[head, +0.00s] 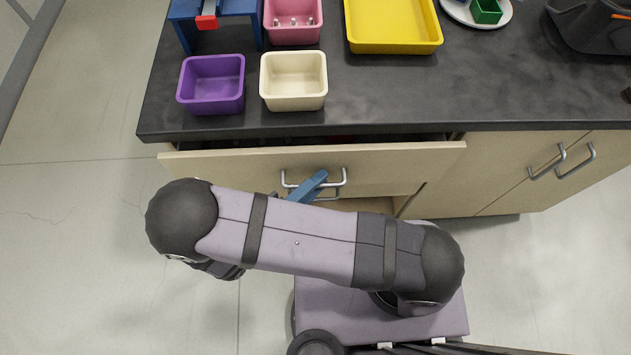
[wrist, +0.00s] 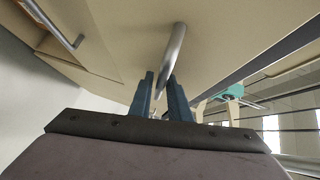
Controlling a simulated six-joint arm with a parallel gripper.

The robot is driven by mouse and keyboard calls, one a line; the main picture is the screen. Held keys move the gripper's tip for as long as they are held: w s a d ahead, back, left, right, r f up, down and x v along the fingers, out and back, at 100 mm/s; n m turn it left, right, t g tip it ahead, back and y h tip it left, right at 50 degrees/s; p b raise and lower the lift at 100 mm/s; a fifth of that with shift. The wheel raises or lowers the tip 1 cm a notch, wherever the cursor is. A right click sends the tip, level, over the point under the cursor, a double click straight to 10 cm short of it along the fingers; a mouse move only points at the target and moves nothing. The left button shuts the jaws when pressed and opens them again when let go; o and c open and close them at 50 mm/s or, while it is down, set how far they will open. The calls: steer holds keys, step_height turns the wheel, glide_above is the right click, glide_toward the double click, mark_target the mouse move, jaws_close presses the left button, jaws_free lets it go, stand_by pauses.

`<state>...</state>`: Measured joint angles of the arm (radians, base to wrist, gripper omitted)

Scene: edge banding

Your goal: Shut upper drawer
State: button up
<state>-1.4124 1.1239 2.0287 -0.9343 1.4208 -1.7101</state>
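The upper drawer's beige front (head: 400,165) stands out from under the dark countertop in the head view, with a dark gap behind its top edge, so the drawer is partly open. Its silver bar handle (head: 335,184) also shows in the wrist view (wrist: 173,50). My gripper (head: 314,182) has blue fingers at this handle. In the wrist view my gripper (wrist: 160,92) has one finger on each side of the bar, with a narrow space between them. I cannot tell whether the fingers press on the bar. The drawer's inside is mostly hidden.
On the countertop (head: 400,95) stand a purple bin (head: 212,85), a cream bin (head: 293,80), a pink bin (head: 292,30) and a yellow tray (head: 394,45). Cupboard handles (head: 575,162) are at the right. Open floor (head: 80,230) lies at the left.

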mark_target(291, 187)
jaws_close()
steer(key=shift+w, duration=0.1)
steer(key=w, duration=0.4)
steer(key=shift+p, duration=0.4)
steer(key=shift+w+a, duration=0.1)
jaws_free()
steer(key=shift+b+v, duration=0.45)
steer(key=shift+v, duration=3.25)
